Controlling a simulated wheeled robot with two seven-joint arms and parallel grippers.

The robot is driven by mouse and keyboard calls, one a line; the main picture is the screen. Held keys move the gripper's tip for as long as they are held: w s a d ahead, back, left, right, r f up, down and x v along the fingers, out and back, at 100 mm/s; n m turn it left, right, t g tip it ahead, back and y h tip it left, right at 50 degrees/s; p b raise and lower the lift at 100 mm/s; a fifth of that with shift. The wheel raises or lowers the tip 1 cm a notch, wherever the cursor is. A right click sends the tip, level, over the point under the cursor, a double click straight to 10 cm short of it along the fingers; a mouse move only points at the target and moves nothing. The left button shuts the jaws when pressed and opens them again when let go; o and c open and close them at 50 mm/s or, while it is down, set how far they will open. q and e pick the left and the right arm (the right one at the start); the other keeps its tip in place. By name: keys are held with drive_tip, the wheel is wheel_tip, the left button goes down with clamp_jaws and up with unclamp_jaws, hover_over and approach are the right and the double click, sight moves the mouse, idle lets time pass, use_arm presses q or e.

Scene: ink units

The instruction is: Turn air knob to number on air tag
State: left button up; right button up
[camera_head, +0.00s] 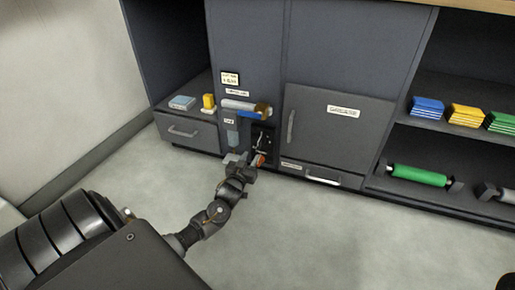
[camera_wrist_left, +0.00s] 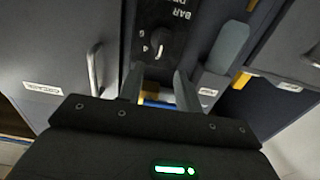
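The air knob (camera_wrist_left: 158,42) is on a dark dial panel in the left wrist view, with "BAR" lettering and a few numbers beside it. The panel (camera_head: 263,135) also shows in the head view, but the knob is too small there to read. My left gripper (camera_wrist_left: 158,80) is open, its two fingers apart, with the tips just short of the knob; I cannot tell whether they touch it. In the head view my left gripper (camera_head: 246,162) is in front of the panel's lower part. A cream tag (camera_head: 230,78) is on the cabinet above; its number is too small to read.
A cabinet door (camera_head: 338,130) with a vertical handle is right of the panel. A drawer (camera_head: 188,132) is at the left. Shelves at the right hold coloured stacks and a green roller (camera_head: 418,175). The floor in front is clear.

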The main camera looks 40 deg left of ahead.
sight(258, 144)
use_arm(q)
drive_tip(key=b+x, duration=0.4)
drive_tip(key=x, duration=0.4)
drive_tip(key=shift+w+a+f+b, duration=0.15)
drive_tip(key=shift+b, duration=0.2)
drive_tip(key=shift+w+a, duration=0.1)
drive_tip(key=shift+w, duration=0.25)
clamp_jaws()
